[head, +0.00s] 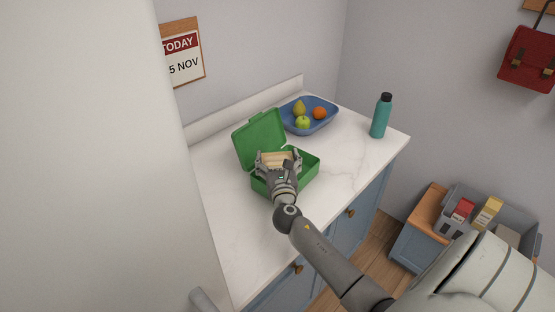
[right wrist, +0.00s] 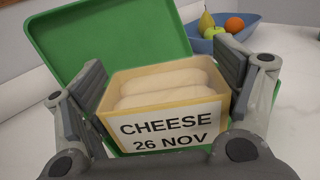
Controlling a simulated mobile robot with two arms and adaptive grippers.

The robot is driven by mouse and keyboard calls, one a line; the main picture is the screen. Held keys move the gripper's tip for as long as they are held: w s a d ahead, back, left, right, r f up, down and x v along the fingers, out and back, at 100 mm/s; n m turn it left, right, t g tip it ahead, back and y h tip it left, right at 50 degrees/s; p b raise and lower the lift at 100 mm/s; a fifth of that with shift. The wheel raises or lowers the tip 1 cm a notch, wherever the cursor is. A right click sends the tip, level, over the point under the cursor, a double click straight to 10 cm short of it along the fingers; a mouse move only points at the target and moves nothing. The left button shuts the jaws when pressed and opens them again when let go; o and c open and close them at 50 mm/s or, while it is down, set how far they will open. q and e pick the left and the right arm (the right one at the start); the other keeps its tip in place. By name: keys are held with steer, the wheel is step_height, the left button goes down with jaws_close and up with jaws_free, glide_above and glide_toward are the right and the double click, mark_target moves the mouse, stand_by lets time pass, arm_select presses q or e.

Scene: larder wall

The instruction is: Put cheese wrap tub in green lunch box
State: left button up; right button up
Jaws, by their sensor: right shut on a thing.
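The cheese wrap tub (right wrist: 172,128) is a tan, open-topped box with pale wraps inside and a white label reading "CHEESE 26 NOV". My right gripper (head: 278,164) is shut on the tub, one finger on each side, as the right wrist view (right wrist: 165,95) shows. The green lunch box (head: 306,175) stands on the counter with its lid (head: 260,140) open and tilted back. The tub (head: 280,159) is over or within the lunch box's opening; I cannot tell whether it touches the bottom. My left gripper is not in view.
A blue bowl (head: 325,124) with a pear, a green apple and an orange fruit stands behind the lunch box. A teal bottle (head: 380,117) stands to the right on the white counter (head: 230,225). A tall white surface (head: 90,160) fills the left side.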

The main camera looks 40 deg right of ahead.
steer(key=shift+f+b, duration=0.5)
steer(key=shift+f, duration=0.1)
steer(key=o, duration=1)
steer(key=shift+r, duration=0.1)
steer(key=shift+r, duration=0.2)
steer(key=shift+r+p, duration=0.45)
steer(key=shift+p, duration=0.2)
steer(key=shift+b+v, duration=1)
steer(key=shift+v, duration=5.05)
